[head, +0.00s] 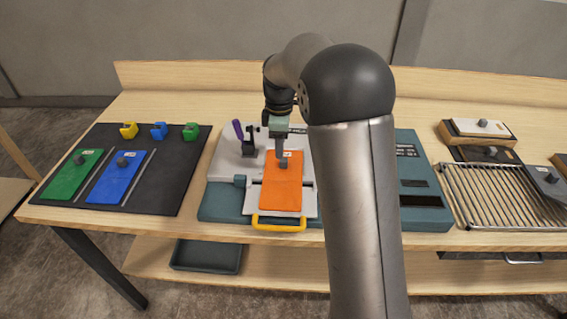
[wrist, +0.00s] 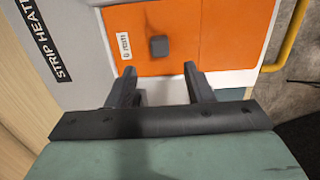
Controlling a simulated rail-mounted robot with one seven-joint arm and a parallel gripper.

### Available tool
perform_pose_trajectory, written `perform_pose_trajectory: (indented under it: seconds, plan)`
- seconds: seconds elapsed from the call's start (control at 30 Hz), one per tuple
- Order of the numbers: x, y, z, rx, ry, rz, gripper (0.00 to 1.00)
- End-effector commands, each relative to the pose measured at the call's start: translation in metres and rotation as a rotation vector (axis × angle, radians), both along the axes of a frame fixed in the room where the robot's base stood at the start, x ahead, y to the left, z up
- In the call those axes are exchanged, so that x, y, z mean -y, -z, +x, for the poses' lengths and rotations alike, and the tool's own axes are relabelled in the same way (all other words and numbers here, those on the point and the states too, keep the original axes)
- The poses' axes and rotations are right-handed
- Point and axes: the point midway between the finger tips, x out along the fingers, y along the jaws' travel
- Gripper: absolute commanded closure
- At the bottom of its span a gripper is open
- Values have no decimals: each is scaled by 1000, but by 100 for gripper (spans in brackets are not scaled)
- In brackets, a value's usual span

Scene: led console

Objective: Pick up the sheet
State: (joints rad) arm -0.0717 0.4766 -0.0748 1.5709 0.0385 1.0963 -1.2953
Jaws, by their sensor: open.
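The orange sheet (head: 282,190) lies on the sliding tray of the teal and grey machine, with a small dark knob near its upper middle. In the wrist view the orange sheet (wrist: 203,37) fills the upper middle, with its square dark knob (wrist: 158,47) and a white label beside it. My gripper (wrist: 162,78) is open and empty. Its fingertips point at the sheet, to either side of the knob's line and short of it. In the head view my gripper (head: 282,154) is above the sheet's upper part, and my arm hides the machine's middle.
A yellow handle (head: 279,225) fronts the machine (head: 222,204). A purple-handled lever (head: 239,130) stands at its left. A black mat (head: 165,178) holds a green sheet (head: 68,182), a blue sheet (head: 110,186) and three small coloured blocks. A wire rack (head: 497,195) is at the right.

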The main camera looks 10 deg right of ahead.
Motion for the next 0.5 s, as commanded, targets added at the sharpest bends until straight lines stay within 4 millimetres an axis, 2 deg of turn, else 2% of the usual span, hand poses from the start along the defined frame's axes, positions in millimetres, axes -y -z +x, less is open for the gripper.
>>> perform_pose_trajectory:
  seconds: [0.17,0.4,0.5]
  plan:
    - [2,10,-1,-2,2,0,53]
    - [10,45,-4,-3,1,0,53]
    - [10,53,-4,0,2,0,53]
